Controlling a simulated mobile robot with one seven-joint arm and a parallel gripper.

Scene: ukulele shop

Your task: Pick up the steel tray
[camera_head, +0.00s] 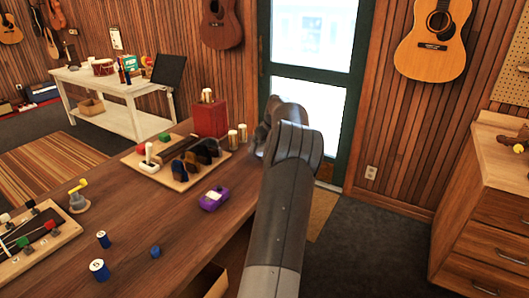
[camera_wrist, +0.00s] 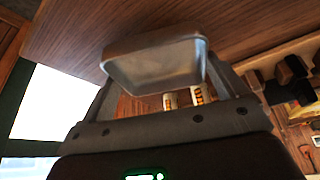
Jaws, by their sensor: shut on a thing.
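The steel tray (camera_wrist: 155,66) is a shallow grey metal dish with a raised rim. In the wrist view it sits between the two fingers of my gripper (camera_wrist: 162,80), which is shut on it. The wooden counter top (camera_wrist: 190,20) shows behind the tray; I cannot tell the gap between them. In the head view my own arm hides most of the gripper, and I cannot make out the tray there.
Two pale cylinders (camera_head: 237,137) and a red box (camera_head: 208,118) stand on the counter close to my arm. A glass door (camera_head: 310,85) is behind.

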